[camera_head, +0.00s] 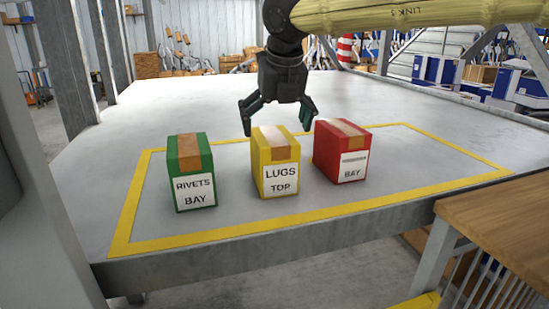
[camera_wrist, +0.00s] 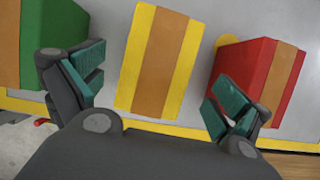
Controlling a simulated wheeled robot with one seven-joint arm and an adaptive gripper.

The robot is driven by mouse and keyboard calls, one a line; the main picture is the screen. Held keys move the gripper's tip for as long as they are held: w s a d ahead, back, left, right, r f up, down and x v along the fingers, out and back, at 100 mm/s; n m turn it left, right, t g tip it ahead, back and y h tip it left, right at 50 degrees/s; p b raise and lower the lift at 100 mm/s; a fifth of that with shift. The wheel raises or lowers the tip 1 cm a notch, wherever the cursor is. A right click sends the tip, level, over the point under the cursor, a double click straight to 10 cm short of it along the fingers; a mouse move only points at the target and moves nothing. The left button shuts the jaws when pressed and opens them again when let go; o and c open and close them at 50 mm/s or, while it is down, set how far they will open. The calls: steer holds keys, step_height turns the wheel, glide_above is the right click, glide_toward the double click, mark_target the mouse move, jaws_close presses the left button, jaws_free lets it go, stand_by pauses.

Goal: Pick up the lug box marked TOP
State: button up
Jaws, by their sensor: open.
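The yellow lug box (camera_head: 276,160) stands upright in the middle of the row on the grey table. Its front label reads LUGS TOP, and a brown tape strip runs over its top. My gripper (camera_head: 277,120) is open and empty above and slightly behind it, fingers pointing down. In the wrist view the yellow box (camera_wrist: 158,62) lies between and ahead of the open fingers of my gripper (camera_wrist: 160,98). No contact between fingers and box is visible.
A green box (camera_head: 190,172) labelled RIVETS BAY stands to the left. A red box (camera_head: 341,152) labelled BAY, its upper line unreadable, stands close on the right. Yellow tape (camera_head: 240,222) outlines the area on the table (camera_head: 130,130). A wooden bench (camera_head: 500,220) is at the front right.

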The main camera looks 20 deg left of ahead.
mark_target(275, 136)
steer(key=shift+a+f, duration=0.1)
steer(key=shift+f, duration=0.15)
steer(key=p+x, duration=0.2)
steer(key=x, duration=0.2)
steer(key=shift+f, duration=0.25)
steer(key=shift+f, duration=0.25)
stand_by(0.4)
steer(key=c, duration=1.6)
steer(key=shift+r, duration=0.1)
steer(key=shift+c, duration=0.4)
steer(key=shift+r, duration=0.1)
